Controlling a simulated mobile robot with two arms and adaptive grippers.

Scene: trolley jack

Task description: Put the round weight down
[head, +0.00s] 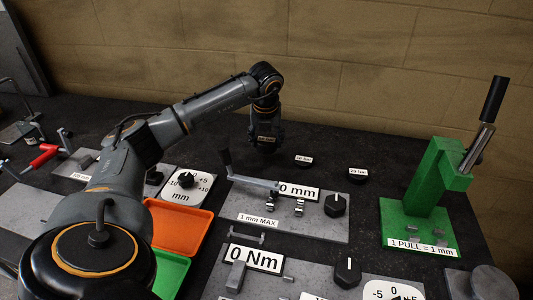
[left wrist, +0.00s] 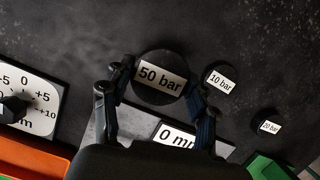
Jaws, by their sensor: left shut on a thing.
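The round weight is a black disc with a white "50 bar" label. In the left wrist view the weight (left wrist: 155,92) sits between the two fingers of my left gripper (left wrist: 160,95), which is shut on it. In the head view my left gripper (head: 265,140) points down at the back of the dark bench, left of two smaller round weights. The held weight is small and dark there, and I cannot tell whether it touches the bench top. My right gripper is not in view.
The "10 bar" weight (head: 303,162) and "20 bar" weight (head: 358,175) lie to the right. In front is a grey plate (head: 325,228) with a lever and knob. A green press (head: 430,190) stands right; an orange tray (head: 205,217) lies left.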

